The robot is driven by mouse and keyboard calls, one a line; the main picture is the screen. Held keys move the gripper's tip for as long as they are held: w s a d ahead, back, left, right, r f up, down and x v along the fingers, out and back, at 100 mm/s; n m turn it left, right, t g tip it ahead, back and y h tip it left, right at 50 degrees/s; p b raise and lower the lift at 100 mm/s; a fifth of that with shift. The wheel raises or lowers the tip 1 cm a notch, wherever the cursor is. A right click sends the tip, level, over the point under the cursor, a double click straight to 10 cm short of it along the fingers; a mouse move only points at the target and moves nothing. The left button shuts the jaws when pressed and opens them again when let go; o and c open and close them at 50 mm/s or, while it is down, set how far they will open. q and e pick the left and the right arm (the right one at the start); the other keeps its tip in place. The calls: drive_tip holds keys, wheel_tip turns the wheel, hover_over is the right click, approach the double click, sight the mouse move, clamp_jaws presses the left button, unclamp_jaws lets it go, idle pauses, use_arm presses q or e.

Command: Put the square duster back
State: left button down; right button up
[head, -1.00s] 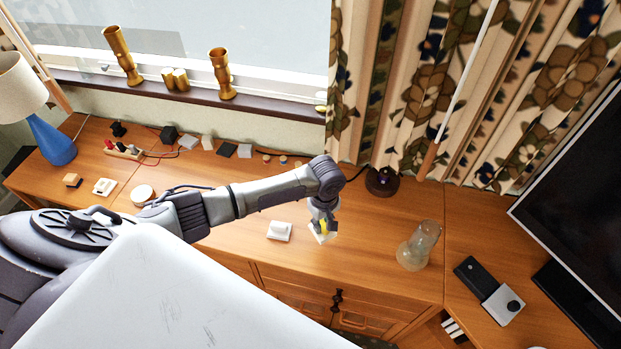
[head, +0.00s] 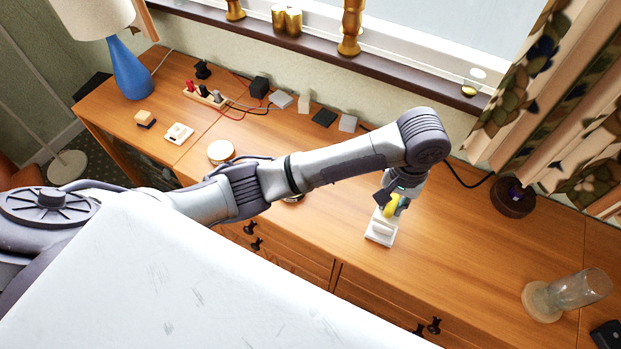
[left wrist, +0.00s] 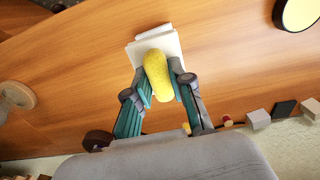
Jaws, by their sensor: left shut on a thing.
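The square duster has a yellow rounded grip (head: 389,209) and a white square pad. My left gripper (head: 393,201) is shut on the yellow grip, and the pad points down at the desk. In the left wrist view, the yellow grip (left wrist: 157,80) sits between the two fingers, with the white pad (left wrist: 168,42) beyond it. A white square holder (head: 379,239) lies on the wooden desk directly below the duster. The pad overlaps it in both views, so I cannot tell whether they touch. My right gripper is not in view.
A dark round base (head: 513,197) stands by the curtain. Several small blocks and a cabled power strip (head: 205,95) line the back left, near a blue lamp (head: 131,75).

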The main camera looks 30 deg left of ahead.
use_arm(q)
drive_tip(key=a+f, duration=0.2)
drive_tip(key=a, duration=0.1)
drive_tip(key=a+f+p, duration=0.1)
drive_tip(key=a+f, duration=0.1)
drive_tip(key=a, duration=0.2)
drive_tip(key=a+f+p, duration=0.1)
drive_tip(key=a+f, duration=0.1)
drive_tip(key=a, duration=0.2)
drive_tip(key=shift+a+f, duration=0.1)
drive_tip(key=shift+f, duration=0.55)
wheel_tip(320, 180, down, 3)
drive_tip(key=shift+f, duration=0.25)
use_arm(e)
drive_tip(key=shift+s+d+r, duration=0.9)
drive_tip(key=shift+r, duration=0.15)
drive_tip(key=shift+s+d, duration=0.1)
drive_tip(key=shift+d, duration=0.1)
